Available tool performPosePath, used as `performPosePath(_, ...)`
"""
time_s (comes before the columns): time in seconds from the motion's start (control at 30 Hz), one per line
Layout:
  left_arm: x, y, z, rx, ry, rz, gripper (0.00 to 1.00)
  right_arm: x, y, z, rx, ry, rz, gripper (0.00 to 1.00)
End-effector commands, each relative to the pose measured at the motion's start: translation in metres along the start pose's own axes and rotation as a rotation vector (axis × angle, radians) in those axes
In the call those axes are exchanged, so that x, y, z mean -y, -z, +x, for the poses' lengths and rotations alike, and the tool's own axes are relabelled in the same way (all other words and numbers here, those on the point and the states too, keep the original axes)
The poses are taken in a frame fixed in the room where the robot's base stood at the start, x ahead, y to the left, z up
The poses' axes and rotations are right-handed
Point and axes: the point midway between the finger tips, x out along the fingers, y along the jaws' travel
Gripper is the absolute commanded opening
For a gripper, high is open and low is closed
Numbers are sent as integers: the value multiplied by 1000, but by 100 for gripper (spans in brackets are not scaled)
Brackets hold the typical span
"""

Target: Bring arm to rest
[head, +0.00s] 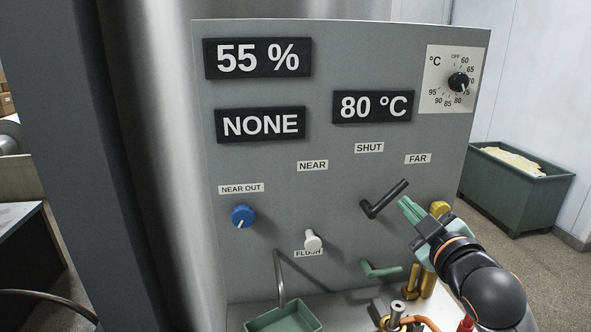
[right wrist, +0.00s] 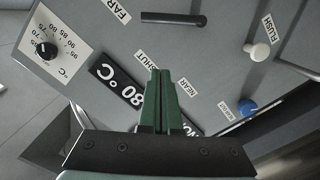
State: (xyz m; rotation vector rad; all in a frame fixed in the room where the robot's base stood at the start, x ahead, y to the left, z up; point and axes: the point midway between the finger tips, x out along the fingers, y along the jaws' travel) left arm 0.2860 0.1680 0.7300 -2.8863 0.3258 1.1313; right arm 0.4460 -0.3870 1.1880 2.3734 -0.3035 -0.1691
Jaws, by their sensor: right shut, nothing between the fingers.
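My right gripper (head: 409,209) is in front of the grey control panel (head: 330,60), at its lower right. Its green fingers are shut together with nothing between them; they also show in the right wrist view (right wrist: 160,88). A black lever handle (head: 384,199) is just left of the fingertips in the head view, below the SHUT and FAR labels. I cannot tell whether the fingertips touch it. In the right wrist view the lever (right wrist: 173,19) lies beyond the fingertips, with a gap in the picture. My left gripper is not in view.
Displays read 55 %, NONE and 80 °C. A green tray (head: 284,318) and brass pipes are below. A green bin (head: 516,178) stands right.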

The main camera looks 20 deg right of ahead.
Motion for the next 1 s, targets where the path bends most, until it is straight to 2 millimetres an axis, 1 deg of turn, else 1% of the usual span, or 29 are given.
performPosePath(0.1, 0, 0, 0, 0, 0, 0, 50, 2, -1, 0, 4, 4, 2, 0)
performPosePath(0.17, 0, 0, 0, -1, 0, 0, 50, 9, -6, 0, 19, 21, 9, 0)
performPosePath(0.27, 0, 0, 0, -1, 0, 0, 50, 39, -27, -2, 87, 90, 39, 0)
performPosePath(0.37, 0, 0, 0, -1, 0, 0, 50, 92, -61, -14, 209, 208, 93, 0)
performPosePath(0.4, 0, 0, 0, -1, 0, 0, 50, 116, -76, -23, 269, 263, 118, 0)
performPosePath(0.47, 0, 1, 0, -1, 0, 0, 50, 153, -99, -42, 367, 344, 156, 0)
performPosePath(0.5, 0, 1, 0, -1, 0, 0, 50, 176, -113, -56, 430, 395, 181, 0)
performPosePath(0.57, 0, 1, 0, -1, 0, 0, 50, 207, -130, -79, 521, 465, 213, 0)
performPosePath(0.6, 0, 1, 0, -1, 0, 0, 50, 225, -140, -95, 578, 506, 231, 0)
performPosePath(0.67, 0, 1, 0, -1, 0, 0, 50, 249, -151, -118, 657, 562, 257, 0)
performPosePath(0.7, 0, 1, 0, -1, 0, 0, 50, 262, -158, -133, 705, 594, 272, 0)
performPosePath(0.77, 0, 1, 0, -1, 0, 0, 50, 280, -166, -156, 774, 639, 292, 0)
performPosePath(0.8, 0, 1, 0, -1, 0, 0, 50, 291, -170, -171, 818, 666, 305, 0)
performPosePath(0.87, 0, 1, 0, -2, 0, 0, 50, 306, -174, -193, 882, 707, 322, 0)
performPosePath(0.9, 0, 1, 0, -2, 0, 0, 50, 314, -177, -208, 924, 731, 333, 0)
performPosePath(0.97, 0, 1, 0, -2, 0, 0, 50, 327, -180, -230, 987, 767, 348, 0)
performPosePath(1.0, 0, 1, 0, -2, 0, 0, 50, 333, -182, -233, 993, 772, 356, 0)
